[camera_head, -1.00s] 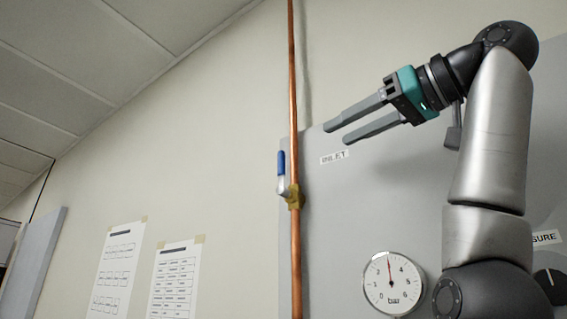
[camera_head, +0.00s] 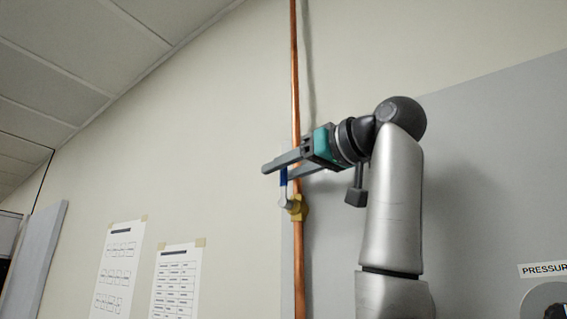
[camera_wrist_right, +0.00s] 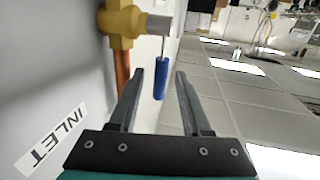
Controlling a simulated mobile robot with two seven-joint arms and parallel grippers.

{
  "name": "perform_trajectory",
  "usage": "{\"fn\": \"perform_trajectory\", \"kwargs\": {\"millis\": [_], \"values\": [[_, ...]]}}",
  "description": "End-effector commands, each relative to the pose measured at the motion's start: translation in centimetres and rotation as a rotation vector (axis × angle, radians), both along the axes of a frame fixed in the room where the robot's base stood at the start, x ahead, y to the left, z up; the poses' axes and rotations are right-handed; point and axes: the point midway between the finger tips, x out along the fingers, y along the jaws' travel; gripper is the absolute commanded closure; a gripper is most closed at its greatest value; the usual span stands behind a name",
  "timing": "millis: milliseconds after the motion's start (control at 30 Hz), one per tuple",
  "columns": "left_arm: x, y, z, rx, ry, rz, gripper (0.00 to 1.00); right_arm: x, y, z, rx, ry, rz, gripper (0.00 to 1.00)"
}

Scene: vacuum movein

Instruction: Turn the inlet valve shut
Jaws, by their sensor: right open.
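The inlet valve has a brass body (camera_head: 298,208) on a vertical copper pipe (camera_head: 294,90). Its blue-sleeved lever handle (camera_head: 284,178) points up along the pipe and is partly hidden by my right gripper's fingers. In the right wrist view the blue handle (camera_wrist_right: 160,82) shows near the fingertips, between the two fingers in the picture, with no clear contact. The brass body (camera_wrist_right: 122,24) lies beyond them. My right gripper (camera_head: 277,172) is open at the handle. It also shows in the right wrist view (camera_wrist_right: 169,76). My left gripper is not in view.
A grey panel (camera_head: 480,140) stands behind the pipe and my right arm. An INLET label (camera_wrist_right: 50,138) shows in the right wrist view. A PRESSURE label (camera_head: 545,269) sits at the lower right. Paper sheets (camera_head: 176,280) are taped to the wall on the left.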

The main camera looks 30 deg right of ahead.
Motion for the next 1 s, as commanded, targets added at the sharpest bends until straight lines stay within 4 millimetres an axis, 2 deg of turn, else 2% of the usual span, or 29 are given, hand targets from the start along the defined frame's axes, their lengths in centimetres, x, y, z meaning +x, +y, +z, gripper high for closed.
{"fn": "perform_trajectory", "kwargs": {"millis": [333, 767, 1000], "values": [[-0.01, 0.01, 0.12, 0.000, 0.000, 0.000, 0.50, 0.38, 0.08, -0.04, 0.000, 0.000, 0.000, 0.52], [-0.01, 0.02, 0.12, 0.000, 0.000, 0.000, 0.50, 0.35, 0.06, -0.02, 0.000, 0.000, 0.000, 1.00], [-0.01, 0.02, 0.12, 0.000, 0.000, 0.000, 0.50, 0.34, 0.06, -0.01, 0.000, 0.000, 0.000, 1.00]]}}
